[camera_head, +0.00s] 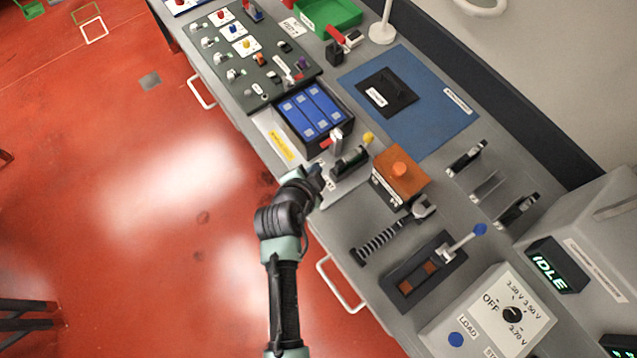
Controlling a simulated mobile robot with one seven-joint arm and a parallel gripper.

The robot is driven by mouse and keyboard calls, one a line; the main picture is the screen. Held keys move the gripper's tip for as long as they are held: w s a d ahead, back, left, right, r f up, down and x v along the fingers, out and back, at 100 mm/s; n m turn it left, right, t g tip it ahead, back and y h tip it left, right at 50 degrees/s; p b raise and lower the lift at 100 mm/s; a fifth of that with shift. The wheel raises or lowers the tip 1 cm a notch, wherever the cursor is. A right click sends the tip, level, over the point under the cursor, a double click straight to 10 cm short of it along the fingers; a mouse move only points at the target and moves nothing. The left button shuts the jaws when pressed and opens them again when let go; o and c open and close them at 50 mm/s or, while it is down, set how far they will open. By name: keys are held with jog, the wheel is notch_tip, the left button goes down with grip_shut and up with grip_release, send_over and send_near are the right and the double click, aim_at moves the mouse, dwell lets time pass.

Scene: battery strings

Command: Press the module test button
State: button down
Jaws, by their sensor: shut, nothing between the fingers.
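An orange box (404,183) with a round orange button (400,168) on its top stands on the grey bench; the label on its side is too small to read. My gripper (318,178) is shut and empty, at the bench's front edge. It is left of the orange box and apart from it, close to a small dark holder (350,160) with a yellow knob. A round blue button (456,339) shows on the grey box with a dial (513,314) at the lower right. I cannot tell from the labels which button is the module test button.
A black tray with blue cells (313,108) stands behind my gripper. A blue mat (430,125) is at the back. A display reading IDLE (549,268) is at right.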

jog(key=shift+f, duration=0.15)
notch_tip(320, 180, down, 9)
jog(key=b, duration=0.7)
jog(key=shift+r+b, duration=0.2)
jog(key=shift+b, duration=0.1)
jog(key=shift+f, duration=0.1)
dwell(1.6)
jog(key=shift+f+b, duration=0.35)
jog(key=shift+b, duration=0.2)
jog(key=shift+f+b, duration=0.5)
jog(key=shift+b, duration=0.05)
dwell(0.5)
jog(key=shift+r, duration=0.15)
jog(key=shift+r+p, duration=0.7)
jog(key=shift+r, duration=0.1)
jog(key=shift+r+p, duration=1.9)
jog(key=shift+r, duration=0.6)
